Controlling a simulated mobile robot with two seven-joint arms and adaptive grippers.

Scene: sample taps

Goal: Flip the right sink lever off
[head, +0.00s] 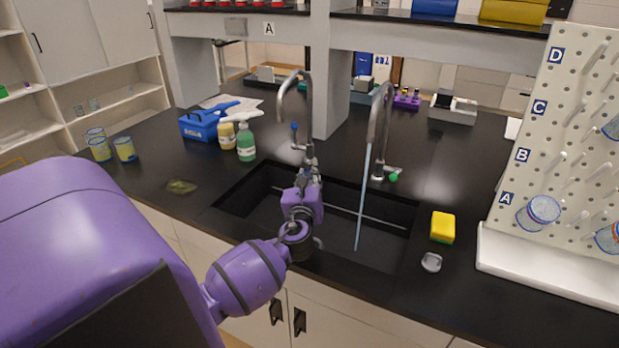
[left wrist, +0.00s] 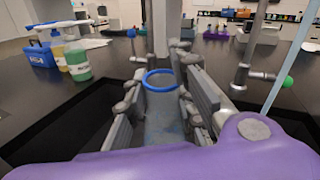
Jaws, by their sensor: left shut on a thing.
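The right tap (head: 374,125) is a tall grey gooseneck with a side lever ending in a green knob (head: 393,176). A stream of water (head: 362,200) runs from its spout into the black sink (head: 250,192). In the left wrist view the green knob (left wrist: 288,82) is at the right, apart from my fingers. My left gripper (head: 312,178) is over the sink, left of the right tap. In the left wrist view my left gripper (left wrist: 160,78) is shut on a clear glass with a blue rim (left wrist: 162,108). My right gripper is not in view.
The left tap (head: 296,85), with a blue knob (head: 294,127), is behind my left gripper. A yellow sponge (head: 443,227) and a drain stopper (head: 432,262) lie right of the sink. Bottles (head: 246,142) stand left. A pegboard (head: 545,150) holds glassware at right.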

